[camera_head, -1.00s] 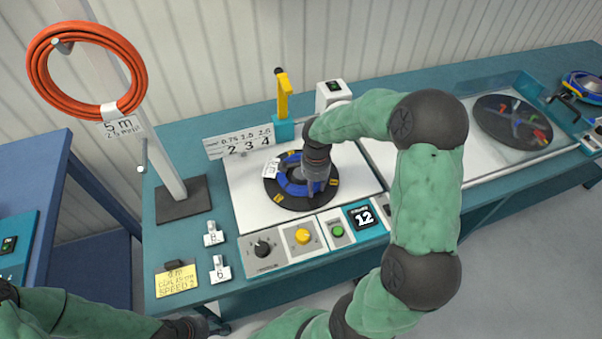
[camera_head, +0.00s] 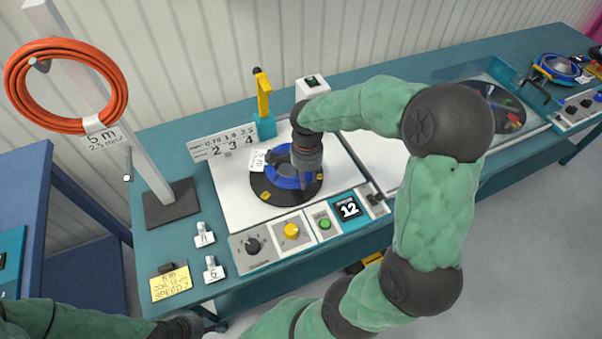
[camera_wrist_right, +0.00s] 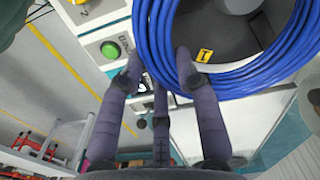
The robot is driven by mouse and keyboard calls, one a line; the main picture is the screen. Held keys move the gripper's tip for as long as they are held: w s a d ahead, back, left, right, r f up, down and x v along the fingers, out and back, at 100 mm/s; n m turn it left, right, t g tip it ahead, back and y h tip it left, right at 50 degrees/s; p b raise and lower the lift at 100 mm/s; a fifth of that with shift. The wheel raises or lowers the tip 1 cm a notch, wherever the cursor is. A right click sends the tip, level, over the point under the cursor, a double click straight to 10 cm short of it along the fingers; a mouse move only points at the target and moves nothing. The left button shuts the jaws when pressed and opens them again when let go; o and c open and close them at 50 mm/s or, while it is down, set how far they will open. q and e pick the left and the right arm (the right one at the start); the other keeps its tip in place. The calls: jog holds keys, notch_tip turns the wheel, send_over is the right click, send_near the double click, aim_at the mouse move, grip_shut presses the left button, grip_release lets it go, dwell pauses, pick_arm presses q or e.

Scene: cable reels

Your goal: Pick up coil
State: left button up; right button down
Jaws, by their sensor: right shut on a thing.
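The blue coil (camera_head: 285,180) with a white tag (camera_head: 258,160) shows over the black turntable (camera_head: 262,192) of the middle machine. My right gripper (camera_head: 307,165) reaches down from above and is shut on the coil's right side. In the right wrist view, the coil (camera_wrist_right: 242,84) is a ring of several blue turns. There the fingers of my right gripper (camera_wrist_right: 160,75) close at its near edge, with the dark turntable behind the ring. My left gripper (camera_head: 190,326) is at the bottom left edge, away from the coil; its fingers are too unclear to read.
An orange coil (camera_head: 65,125) hangs on a post (camera_head: 150,165) at left. A yellow-handled device (camera_head: 264,105) and a number sign (camera_head: 222,147) stand behind the turntable. A control panel (camera_head: 305,232) runs along its front. Another machine with a dark disc (camera_head: 493,100) is at right.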

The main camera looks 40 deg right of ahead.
jog(key=s+a+r+p, duration=0.1)
jog(key=s+a+r, duration=0.1)
jog(key=s+r, duration=0.3)
jog(key=s, duration=0.4)
jog(key=shift+s+a+p, duration=0.15)
jog(key=shift+a+p, duration=0.1)
jog(key=shift+p, duration=0.15)
jog(key=shift+a+f, duration=0.1)
dwell(1.0)
